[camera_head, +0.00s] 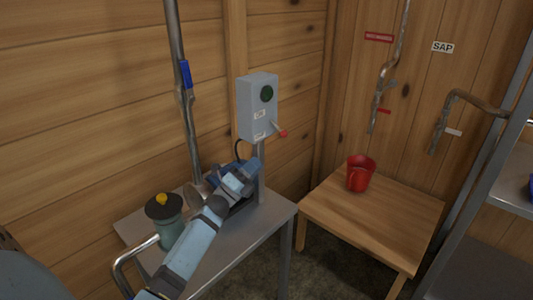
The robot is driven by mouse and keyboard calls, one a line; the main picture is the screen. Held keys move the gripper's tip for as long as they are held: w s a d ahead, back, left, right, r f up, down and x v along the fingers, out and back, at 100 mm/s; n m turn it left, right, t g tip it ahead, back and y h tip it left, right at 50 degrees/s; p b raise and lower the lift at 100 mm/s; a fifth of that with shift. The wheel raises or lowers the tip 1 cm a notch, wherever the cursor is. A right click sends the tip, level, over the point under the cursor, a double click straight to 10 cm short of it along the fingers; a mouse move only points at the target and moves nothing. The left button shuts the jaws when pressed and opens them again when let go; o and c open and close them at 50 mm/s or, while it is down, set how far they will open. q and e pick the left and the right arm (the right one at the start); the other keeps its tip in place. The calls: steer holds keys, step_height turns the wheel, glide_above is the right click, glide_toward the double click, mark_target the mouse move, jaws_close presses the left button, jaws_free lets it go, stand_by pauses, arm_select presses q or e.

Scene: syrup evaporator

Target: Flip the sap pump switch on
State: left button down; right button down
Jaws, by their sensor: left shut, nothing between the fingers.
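A grey switch box (257,108) stands on a post at the back of the metal table, against the wooden wall. It has a dark green round lamp or button (267,93) and two small labels. A lever with a red tip (283,133) sticks out from its lower right side and slants downward. My left gripper (252,168) is shut and empty, just below the box and left of its post, apart from the lever. My arm and gripper hide part of the blue pump body and the table behind them. My right gripper is not in view.
The metal table (268,222) carries a green jar with a black lid (164,207) and pipes. A red cup (360,173) stands on a wooden table (385,215). Bent pipes and a SAP sign (442,47) are at the back wall. A metal shelf rises at right.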

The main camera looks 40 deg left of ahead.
mark_target(278, 128)
arm_select(q)
steer(key=x, duration=0.9)
steer(key=shift+p, duration=0.35)
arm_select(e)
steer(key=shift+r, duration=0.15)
